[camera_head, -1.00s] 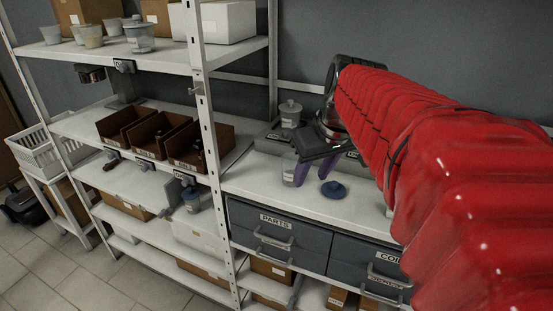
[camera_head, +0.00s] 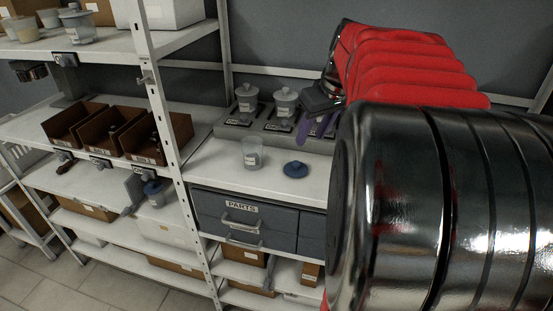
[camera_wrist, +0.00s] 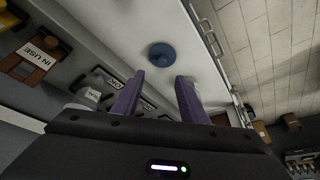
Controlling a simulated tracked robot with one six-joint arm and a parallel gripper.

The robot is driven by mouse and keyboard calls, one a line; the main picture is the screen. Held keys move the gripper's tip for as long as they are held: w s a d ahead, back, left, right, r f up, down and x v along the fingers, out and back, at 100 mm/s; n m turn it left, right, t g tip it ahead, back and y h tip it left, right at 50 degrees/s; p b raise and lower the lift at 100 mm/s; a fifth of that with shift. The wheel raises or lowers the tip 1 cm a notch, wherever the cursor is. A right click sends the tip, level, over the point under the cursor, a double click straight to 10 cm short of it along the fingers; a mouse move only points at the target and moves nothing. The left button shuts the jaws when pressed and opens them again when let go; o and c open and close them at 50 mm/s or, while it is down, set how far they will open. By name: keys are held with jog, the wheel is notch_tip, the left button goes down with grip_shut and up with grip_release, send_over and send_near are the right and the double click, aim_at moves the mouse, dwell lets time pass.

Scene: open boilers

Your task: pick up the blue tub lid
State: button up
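The blue tub lid (camera_head: 295,169), a round disc with a knob on top, lies on the white counter above the drawers. It also shows in the wrist view (camera_wrist: 162,55), beyond my fingertips. My gripper (camera_head: 318,125) has purple fingers and is above the counter, behind and to the right of the lid in the head view. In the wrist view the two fingers (camera_wrist: 158,80) are spread apart with nothing between them. An open clear tub (camera_head: 252,153) stands on the counter to the left of the lid.
Two lidded tubs (camera_head: 247,98) (camera_head: 285,101) stand on a grey raised stand at the back of the counter. A shelf upright (camera_head: 165,120) stands to the left. Brown bins (camera_head: 118,130) sit beyond it. Grey drawers (camera_head: 240,215) are below. The counter around the lid is clear.

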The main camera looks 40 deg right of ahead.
send_over(296, 162)
jog(key=s, duration=0.3)
notch_tip(296, 162, down, 7)
jog(key=shift+w+r, duration=0.1)
jog(key=shift+x, duration=2.6)
jog(key=shift+a, duration=0.2)
jog(key=shift+c, duration=0.4)
grip_shut()
